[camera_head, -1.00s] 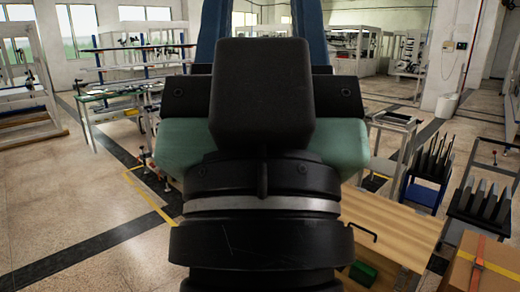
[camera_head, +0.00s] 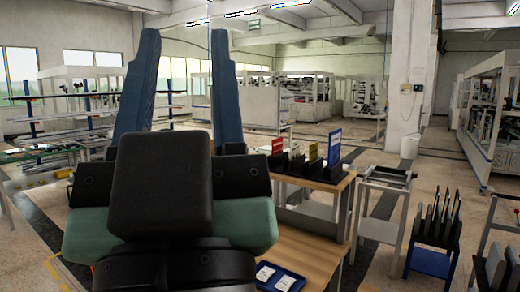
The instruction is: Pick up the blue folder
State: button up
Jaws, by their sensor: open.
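The blue folder (camera_head: 335,148) stands upright in a black desk holder on a wooden table, right of the picture's middle. A yellow folder (camera_head: 313,152) and a red folder (camera_head: 278,146) stand to its left in the same row of black holders. The folder's lower part is hidden by the holder. My gripper (camera_head: 184,45) is in the left part of the view, with its two long blue fingers pointing up and wide apart. Nothing shows between them. It appears left of the folders, apart from them.
The wooden table (camera_head: 318,184) has a lower surface in front, with a blue tray (camera_head: 262,287) holding white items. A metal trolley (camera_head: 382,192) and a blue-based rack (camera_head: 432,262) of dark upright plates stand to the right. Open floor lies behind.

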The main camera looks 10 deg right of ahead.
aim_at(335, 136)
jog(key=i+j+z, duration=0.15)
jog(key=i+z, duration=0.25)
jog(key=i+j+z, duration=0.25)
jog(key=z, duration=0.15)
jog(key=i+j+z, duration=0.7)
jog(key=j+z, duration=0.15)
jog(key=i+j+z, duration=0.2)
jog(key=j+z, duration=0.15)
jog(key=i+j+z, duration=0.15)
jog(key=j+z, duration=0.25)
jog(key=j, duration=0.15)
jog(key=i+j+z, duration=0.1)
jog(key=j+z, duration=0.25)
jog(key=j, duration=0.15)
jog(key=j+z, duration=0.35)
jog(key=j, duration=0.2)
jog(key=i+j, duration=0.1)
jog(key=i, duration=0.15)
jog(key=z, duration=0.05)
